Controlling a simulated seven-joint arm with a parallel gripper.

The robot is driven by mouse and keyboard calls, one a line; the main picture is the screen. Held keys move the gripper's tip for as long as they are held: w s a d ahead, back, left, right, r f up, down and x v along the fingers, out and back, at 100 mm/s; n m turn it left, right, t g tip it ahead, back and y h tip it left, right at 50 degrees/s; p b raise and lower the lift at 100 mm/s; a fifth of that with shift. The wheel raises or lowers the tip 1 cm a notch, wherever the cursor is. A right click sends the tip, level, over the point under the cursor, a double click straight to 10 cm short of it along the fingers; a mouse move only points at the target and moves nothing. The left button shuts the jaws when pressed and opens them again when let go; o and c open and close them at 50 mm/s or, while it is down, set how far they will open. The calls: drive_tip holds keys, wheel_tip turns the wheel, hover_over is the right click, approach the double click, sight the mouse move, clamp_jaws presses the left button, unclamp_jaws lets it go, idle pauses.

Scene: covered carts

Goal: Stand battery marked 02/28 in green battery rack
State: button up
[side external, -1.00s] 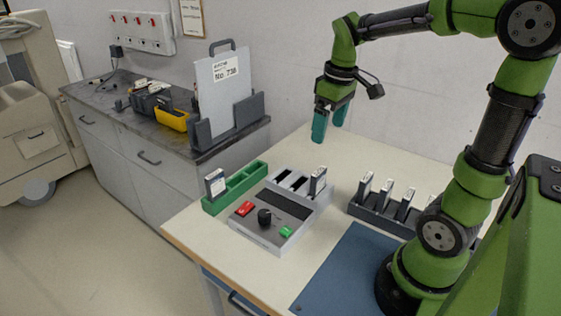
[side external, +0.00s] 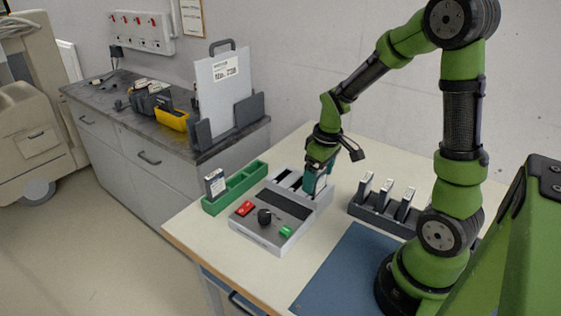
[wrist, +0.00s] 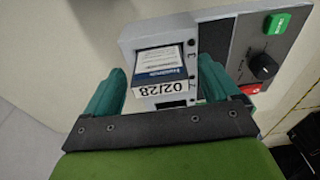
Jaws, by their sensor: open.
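The battery marked 02/28 (wrist: 161,71) stands in a slot of the grey charger (side external: 272,219), with its label readable upside down in the wrist view. My gripper (side external: 319,181) is open and lowered over it, with one teal finger on each side of the battery in the wrist view (wrist: 160,85). I cannot tell whether the fingers touch it. The green battery rack (side external: 240,187) lies left of the charger. One battery (side external: 215,184) stands in its near left end, and the rest of the rack looks empty.
A dark rack (side external: 377,216) with several batteries stands to the right of the charger. A blue mat (side external: 345,270) lies at the front near my base. The charger has a red button (side external: 244,208), a black knob (side external: 264,216) and a green button (side external: 286,232).

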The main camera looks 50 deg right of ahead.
drive_tip(key=shift+w+f, duration=0.1)
drive_tip(key=shift+f, duration=0.65)
drive_tip(key=c, duration=1.3)
drive_tip(key=shift+o, duration=0.2)
wheel_tip(320, 180, up, 17)
drive_tip(key=w+f, duration=0.4)
drive_tip(key=w, duration=0.7)
drive_tip(key=w+f, duration=0.4)
drive_tip(key=w, duration=0.6)
drive_tip(key=f, duration=0.9)
drive_tip(key=shift+w+a+f, duration=0.2)
drive_tip(key=shift+a+f, duration=0.05)
